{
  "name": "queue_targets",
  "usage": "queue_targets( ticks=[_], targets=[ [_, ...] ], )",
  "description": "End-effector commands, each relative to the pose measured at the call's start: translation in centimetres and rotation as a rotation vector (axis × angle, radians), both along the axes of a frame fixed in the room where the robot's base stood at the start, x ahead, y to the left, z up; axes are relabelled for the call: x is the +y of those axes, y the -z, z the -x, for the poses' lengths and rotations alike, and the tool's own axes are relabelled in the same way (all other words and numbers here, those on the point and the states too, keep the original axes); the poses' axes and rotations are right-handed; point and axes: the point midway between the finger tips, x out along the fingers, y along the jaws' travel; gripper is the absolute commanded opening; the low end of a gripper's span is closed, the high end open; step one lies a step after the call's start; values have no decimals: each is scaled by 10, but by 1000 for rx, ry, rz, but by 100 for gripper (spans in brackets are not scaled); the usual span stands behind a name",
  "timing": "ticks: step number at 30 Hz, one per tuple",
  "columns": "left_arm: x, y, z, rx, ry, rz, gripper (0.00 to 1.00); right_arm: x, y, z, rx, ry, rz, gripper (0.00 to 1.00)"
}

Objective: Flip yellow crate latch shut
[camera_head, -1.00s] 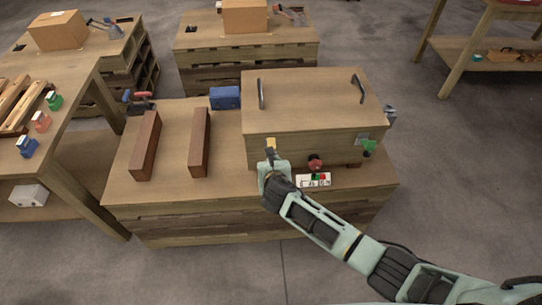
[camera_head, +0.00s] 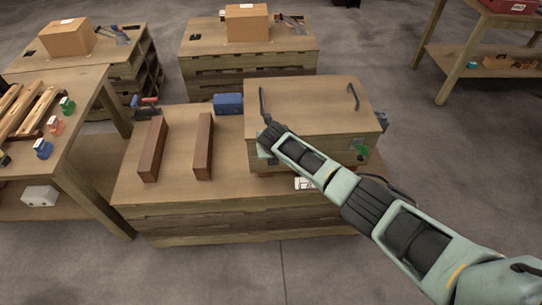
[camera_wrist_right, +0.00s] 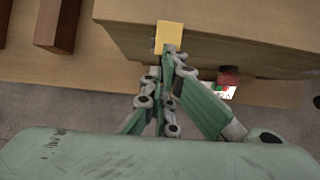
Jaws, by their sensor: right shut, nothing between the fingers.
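The wooden crate (camera_head: 310,104) stands closed on a pallet table, with two dark handles on its lid. Its yellow latch (camera_wrist_right: 169,37) shows in the right wrist view, at the lid's front edge near the left corner. In the head view my own arm hides that latch. My right gripper (camera_wrist_right: 168,56) is shut and empty. Its fingertips are at the lower end of the yellow latch; I cannot tell whether they touch it. In the head view the gripper (camera_head: 267,157) is mostly hidden behind my wrist, at the crate's front left. My left gripper is not in view.
A green latch (camera_head: 361,150) is on the crate's front right. A red knob (camera_wrist_right: 229,74) and a white labelled panel (camera_head: 304,184) are at its front. Two brown beams (camera_head: 203,146) and a blue box (camera_head: 228,103) lie left of the crate. The tabletop between them is clear.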

Motion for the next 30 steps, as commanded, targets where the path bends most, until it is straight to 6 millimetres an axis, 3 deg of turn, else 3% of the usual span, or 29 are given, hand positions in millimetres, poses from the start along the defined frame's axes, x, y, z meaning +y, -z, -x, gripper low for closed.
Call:
queue_targets(
  ticks=[4, 17, 30],
  targets=[
    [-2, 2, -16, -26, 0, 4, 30, 0, -4, -5, -2, 0, 0, 0],
    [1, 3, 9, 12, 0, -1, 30, 0, -5, -5, -3, 0, 0, 0],
    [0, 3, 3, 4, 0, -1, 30, 0, -5, -5, -3, 0, 0, 0]
  ],
)
